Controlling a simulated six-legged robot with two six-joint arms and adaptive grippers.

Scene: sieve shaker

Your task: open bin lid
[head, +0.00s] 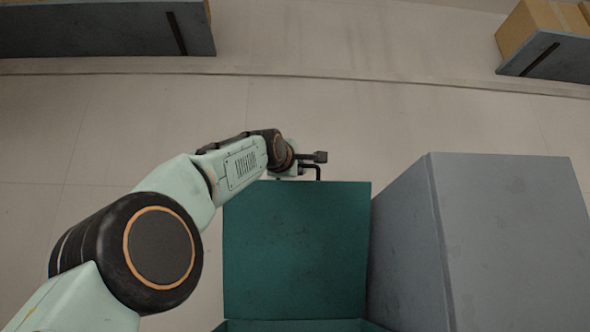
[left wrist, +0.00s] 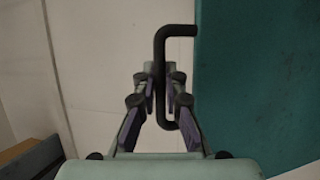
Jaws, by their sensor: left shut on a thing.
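The teal bin lid (head: 295,250) is a flat panel in the lower middle of the head view, and its edge also fills the right of the left wrist view (left wrist: 255,90). A black bent-bar handle (left wrist: 176,31) sticks out from the lid's edge. My left gripper (left wrist: 160,80) is shut on the handle's straight part, with one finger on each side. In the head view the left gripper (head: 303,164) is small, at the lid's far edge. The lid's exact tilt is hard to judge. My right gripper is not in view.
A large grey box-like body (head: 510,240) stands close to the right of the lid. Grey-fronted shelves or benches (head: 100,28) lie at the far left, with another holding cardboard boxes (head: 540,25) at the far right. The pale floor between is clear.

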